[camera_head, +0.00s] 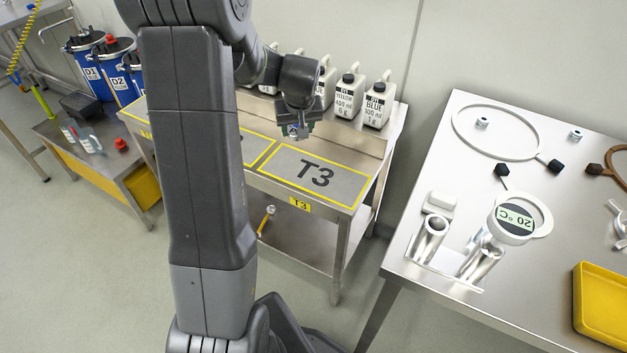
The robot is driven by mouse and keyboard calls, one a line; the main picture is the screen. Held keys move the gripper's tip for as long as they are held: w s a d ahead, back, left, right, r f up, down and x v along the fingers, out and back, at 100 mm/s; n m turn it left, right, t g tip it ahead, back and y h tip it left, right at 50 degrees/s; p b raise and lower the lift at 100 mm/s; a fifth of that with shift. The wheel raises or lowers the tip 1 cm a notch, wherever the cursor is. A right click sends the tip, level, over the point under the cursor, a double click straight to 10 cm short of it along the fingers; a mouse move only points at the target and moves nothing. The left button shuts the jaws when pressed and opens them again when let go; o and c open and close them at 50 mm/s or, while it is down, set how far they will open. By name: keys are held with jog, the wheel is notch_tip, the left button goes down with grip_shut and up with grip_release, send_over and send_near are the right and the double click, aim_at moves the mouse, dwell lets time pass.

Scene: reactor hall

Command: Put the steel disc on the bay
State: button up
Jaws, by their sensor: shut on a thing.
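My gripper (296,132) hangs over the back left part of the bay marked T3, pointing down. It is shut on a small shiny metal piece, which looks like the steel disc (293,131); the fingers hide most of it. The T3 bay (345,186) is a grey panel with a yellow outline on the steel bench, and its visible part is bare. Another outlined bay (252,148) lies to its left, partly hidden by my arm. I cannot tell how high the piece is above the bench.
Several white bottles (378,103) with dark caps stand on the ledge behind the bays. Blue drums (87,62) stand at far left.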

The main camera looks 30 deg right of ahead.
jog(key=shift+s+f, duration=0.8)
jog(key=shift+f, duration=0.1)
send_over(302, 167)
jog(key=s, duration=0.1)
jog(key=f, duration=0.5)
jog(key=shift+s+a+f+b, duration=0.15)
jog(key=shift+a+f+b, duration=0.1)
jog(key=shift+a+b, duration=0.1)
jog(key=shift+f, duration=2)
jog(key=shift+f+b, duration=0.25)
jog(key=shift+b, duration=0.15)
jog(key=o, duration=1.2)
jog(key=shift+r, duration=0.1)
